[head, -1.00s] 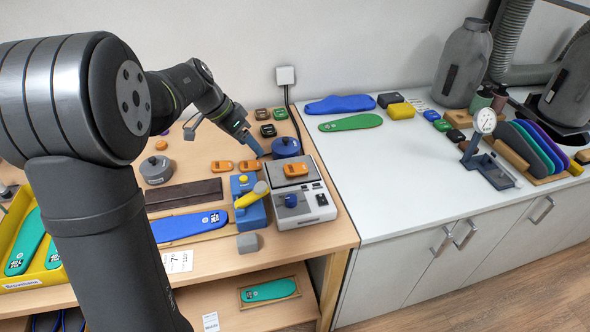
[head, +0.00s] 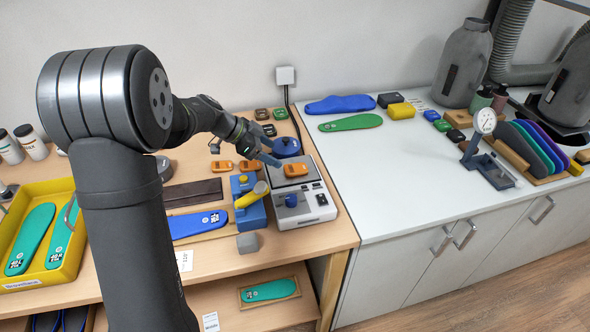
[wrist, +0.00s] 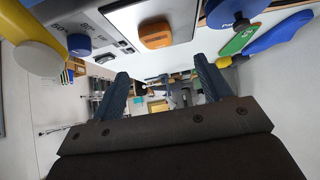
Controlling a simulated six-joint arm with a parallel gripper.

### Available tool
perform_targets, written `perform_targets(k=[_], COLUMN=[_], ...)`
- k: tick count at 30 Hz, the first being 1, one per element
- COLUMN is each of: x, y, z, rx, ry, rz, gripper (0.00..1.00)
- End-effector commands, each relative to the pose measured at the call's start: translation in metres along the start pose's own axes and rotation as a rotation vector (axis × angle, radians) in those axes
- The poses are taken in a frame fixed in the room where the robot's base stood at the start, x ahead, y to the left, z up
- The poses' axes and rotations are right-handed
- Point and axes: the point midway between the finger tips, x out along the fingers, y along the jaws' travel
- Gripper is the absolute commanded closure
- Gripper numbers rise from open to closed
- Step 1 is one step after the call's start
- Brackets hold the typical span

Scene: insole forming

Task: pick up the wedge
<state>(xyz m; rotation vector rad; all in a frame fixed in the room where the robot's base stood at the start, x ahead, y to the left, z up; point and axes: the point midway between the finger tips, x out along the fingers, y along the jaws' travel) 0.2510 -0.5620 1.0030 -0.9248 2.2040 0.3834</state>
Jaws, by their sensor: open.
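Two similar orange pieces, one on the left (head: 222,166) and one on the right (head: 249,166), lie on the wooden bench left of the scale. My gripper (head: 271,152) is open and empty, in the air behind and left of the piece on the scale. Its two blue-grey fingers (wrist: 161,68) stand apart in the wrist view with nothing between them.
A blue block with a yellow cylinder (head: 252,197) stands just left of the scale. A blue round lidded thing (head: 286,146) is behind it. Small dark and green pieces (head: 270,130) lie at the back. The white counter (head: 400,170) to the right has wide free room.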

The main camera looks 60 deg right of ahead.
Motion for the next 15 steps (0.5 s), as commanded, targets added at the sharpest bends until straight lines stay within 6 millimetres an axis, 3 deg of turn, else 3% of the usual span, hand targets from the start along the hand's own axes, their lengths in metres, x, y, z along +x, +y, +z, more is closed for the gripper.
perform_targets(k=[3,11,15], x=[0.018,0.033,0.050], y=[0.000,0.001,0.003], z=[0.000,0.001,0.004], rx=[0.000,0.000,-0.002], ry=[0.000,-0.001,-0.001], rz=[0.002,0.001,0.002], gripper=[0.29,0.29,0.29])
